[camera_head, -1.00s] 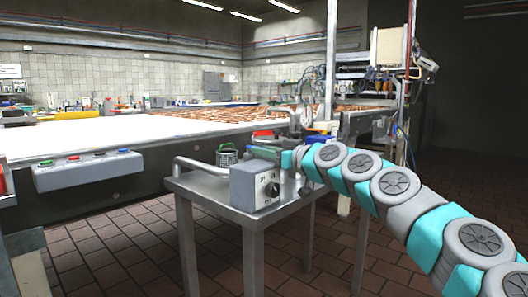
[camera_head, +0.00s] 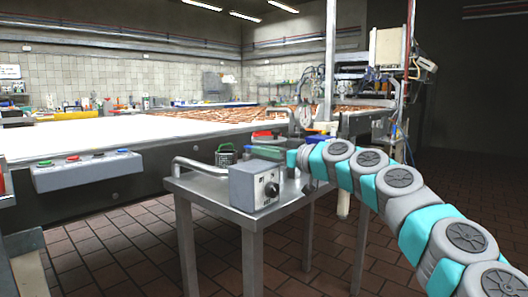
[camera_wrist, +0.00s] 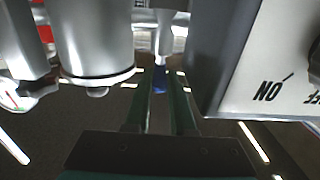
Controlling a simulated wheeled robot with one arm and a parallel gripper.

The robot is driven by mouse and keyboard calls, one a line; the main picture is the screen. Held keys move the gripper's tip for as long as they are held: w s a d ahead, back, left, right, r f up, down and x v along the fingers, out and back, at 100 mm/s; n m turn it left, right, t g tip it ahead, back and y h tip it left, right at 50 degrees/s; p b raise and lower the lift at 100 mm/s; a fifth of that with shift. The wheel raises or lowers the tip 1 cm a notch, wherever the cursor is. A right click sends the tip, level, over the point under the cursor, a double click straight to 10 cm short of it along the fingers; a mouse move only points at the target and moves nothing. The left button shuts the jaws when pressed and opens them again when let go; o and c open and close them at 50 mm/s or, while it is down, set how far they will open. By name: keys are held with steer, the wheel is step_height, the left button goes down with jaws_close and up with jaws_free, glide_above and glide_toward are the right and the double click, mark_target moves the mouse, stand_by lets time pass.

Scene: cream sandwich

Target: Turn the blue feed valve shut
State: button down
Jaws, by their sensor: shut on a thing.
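My gripper (camera_wrist: 161,82) has two dark green fingers, seen from the wrist with a small gap between them. A blue piece, the blue feed valve's handle (camera_wrist: 160,79), sits between the fingertips, and the fingers are shut on it. A pale metal rod or pipe lies just beyond it. In the head view my gripper (camera_head: 262,152) points left above the small steel table, behind a grey box.
The grey switch box (camera_head: 254,185) with a dark knob stands close beside the fingers; its ON-marked face (camera_wrist: 262,75) shows at right in the wrist view. A metal cylinder (camera_wrist: 93,40) is close on the left. A steel table (camera_head: 215,190) bears the box.

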steer(key=c, duration=0.8)
jaws_free()
steer(key=shift+o, duration=0.2)
steer(key=v, duration=0.8)
steer(key=shift+b, duration=0.45)
